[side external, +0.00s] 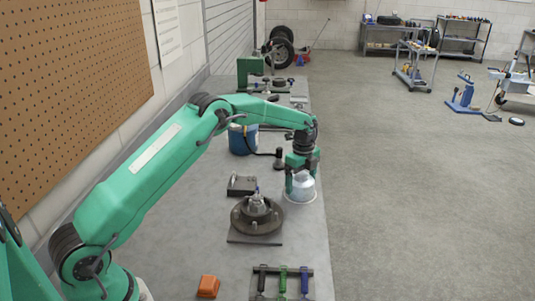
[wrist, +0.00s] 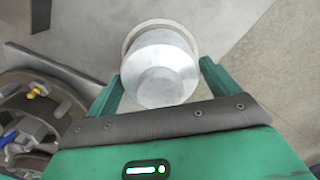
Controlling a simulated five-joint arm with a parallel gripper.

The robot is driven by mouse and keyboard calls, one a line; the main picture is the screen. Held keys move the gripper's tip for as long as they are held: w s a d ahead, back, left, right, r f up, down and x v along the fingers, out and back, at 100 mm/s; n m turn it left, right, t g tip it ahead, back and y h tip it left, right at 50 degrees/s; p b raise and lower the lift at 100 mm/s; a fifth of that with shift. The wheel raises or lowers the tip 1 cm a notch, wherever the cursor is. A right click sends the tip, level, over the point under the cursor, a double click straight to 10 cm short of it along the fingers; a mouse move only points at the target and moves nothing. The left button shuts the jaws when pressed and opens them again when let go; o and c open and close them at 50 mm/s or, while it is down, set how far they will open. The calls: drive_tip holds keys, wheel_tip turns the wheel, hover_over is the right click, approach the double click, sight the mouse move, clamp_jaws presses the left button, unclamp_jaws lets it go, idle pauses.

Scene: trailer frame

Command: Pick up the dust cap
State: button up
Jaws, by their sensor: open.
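The dust cap (wrist: 161,72) is a silvery metal cup with a stepped, rounded end, and a pale rim shows around its far side in the wrist view. In the side view the cap (side external: 303,188) sits near the right edge of the bench. My gripper (side external: 302,177) is over it, pointing down. In the wrist view my gripper (wrist: 162,76) is open, with one green finger on each side of the cap. I cannot tell whether either finger touches it. The fingers hide part of the cap in the side view.
A hub with a rotor (side external: 257,213) stands on a plate left of the cap, nearer the camera. A dark box (side external: 241,186), blue bucket (side external: 242,140) and black upright piece (side external: 279,158) are close by. Tools (side external: 282,281) and an orange block (side external: 208,286) lie in front.

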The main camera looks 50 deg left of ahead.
sight(303, 175)
drive_tip(key=shift+f, duration=0.4)
drive_tip(key=c, duration=0.6)
drive_tip(key=shift+r, duration=0.1)
drive_tip(key=shift+c, duration=0.2)
drive_tip(key=shift+r, duration=0.8)
drive_tip(key=r, duration=0.3)
drive_tip(key=shift+s+d, duration=0.15)
drive_tip(key=shift+d, duration=0.2)
drive_tip(key=s+d+r, duration=0.4)
drive_tip(key=d+r, duration=0.2)
drive_tip(key=d, duration=0.3)
drive_tip(key=shift+s+d+r, duration=0.15)
drive_tip(key=shift+s+d, duration=0.25)
drive_tip(key=shift+s+a, duration=0.1)
